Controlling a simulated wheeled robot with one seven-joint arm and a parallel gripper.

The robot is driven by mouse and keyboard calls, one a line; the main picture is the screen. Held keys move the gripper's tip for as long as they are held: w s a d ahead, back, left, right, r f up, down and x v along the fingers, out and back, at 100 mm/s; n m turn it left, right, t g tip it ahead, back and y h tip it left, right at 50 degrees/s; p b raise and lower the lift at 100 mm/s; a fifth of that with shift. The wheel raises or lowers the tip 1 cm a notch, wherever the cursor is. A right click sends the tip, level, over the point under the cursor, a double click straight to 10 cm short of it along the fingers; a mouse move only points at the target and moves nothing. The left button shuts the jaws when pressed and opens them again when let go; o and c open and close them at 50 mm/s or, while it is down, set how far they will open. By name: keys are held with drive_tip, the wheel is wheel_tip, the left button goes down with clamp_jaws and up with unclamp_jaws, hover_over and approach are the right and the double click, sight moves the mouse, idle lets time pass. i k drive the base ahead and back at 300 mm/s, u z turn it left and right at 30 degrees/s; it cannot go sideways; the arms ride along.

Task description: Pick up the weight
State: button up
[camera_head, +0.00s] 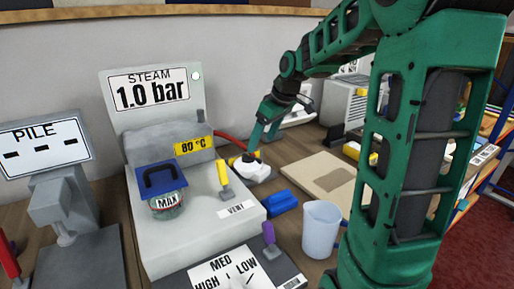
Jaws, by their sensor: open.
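I cannot tell for sure which thing is the weight. My green arm reaches from the right to the back of the bench, and my gripper (257,146) points down there, open. Right under it is a small white object with a dark top and a yellow part (254,171), perhaps an iron. The fingertips partly cover this object, and I cannot tell if they touch it. A blue block-like object (281,203) lies in front of it, apart from the gripper.
A grey steam unit (190,225) with a blue-lidded jar (165,205) and a yellow-handled lever (223,178) fills the left middle. A clear cup (320,229) and a beige board (318,181) are on the right. A "PILE" gauge (45,146) stands left. My arm hides much of the right.

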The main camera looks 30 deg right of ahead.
sight(277, 204)
drive_tip(key=k, duration=1)
